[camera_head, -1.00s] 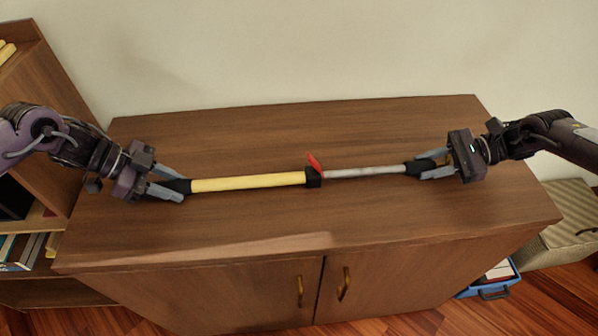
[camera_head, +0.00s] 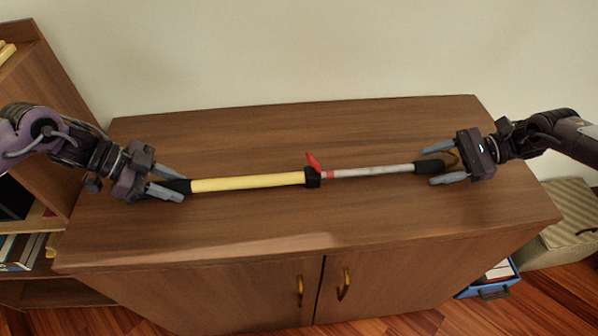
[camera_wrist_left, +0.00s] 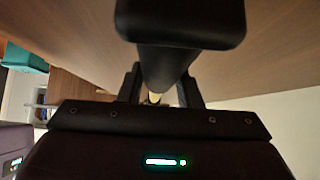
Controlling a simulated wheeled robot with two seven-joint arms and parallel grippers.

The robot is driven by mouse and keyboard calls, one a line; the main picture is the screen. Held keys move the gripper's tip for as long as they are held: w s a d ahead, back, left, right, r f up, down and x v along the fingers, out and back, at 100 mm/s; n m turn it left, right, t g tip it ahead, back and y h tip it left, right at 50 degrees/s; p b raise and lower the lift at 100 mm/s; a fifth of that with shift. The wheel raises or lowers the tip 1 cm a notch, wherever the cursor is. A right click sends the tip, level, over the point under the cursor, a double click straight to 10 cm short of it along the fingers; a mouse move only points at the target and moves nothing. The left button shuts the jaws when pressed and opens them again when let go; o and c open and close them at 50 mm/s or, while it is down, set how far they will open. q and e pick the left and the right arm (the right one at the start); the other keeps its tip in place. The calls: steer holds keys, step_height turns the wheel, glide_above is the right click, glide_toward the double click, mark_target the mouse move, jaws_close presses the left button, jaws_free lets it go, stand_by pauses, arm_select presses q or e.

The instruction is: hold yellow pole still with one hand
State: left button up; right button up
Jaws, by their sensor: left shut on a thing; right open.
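The yellow pole (camera_head: 248,183) lies horizontally over the cabinet top, with a black left end, a black collar with a red lever (camera_head: 313,163), and a thinner grey rod (camera_head: 372,171) ending in a black grip (camera_head: 429,167). My left gripper (camera_head: 180,190) is shut on the black left end. In the left wrist view the pole's dark end (camera_wrist_left: 165,65) sits between the fingers. My right gripper (camera_head: 442,163) is open, its fingers on either side of the black right grip. Whether they touch it I cannot tell.
The brown cabinet top (camera_head: 300,130) is otherwise bare. A bookshelf (camera_head: 45,90) stands at the left. A blue bin (camera_head: 488,282) and a beige box (camera_head: 565,225) are on the floor at the right. A wall is behind.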

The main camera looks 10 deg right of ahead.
steer(key=shift+d, duration=0.1)
steer(key=v, duration=1.1)
steer(key=shift+d+r, duration=0.2)
steer(key=shift+d, duration=0.15)
arm_select(q)
steer(key=o, duration=1.2)
steer(key=shift+o, duration=0.2)
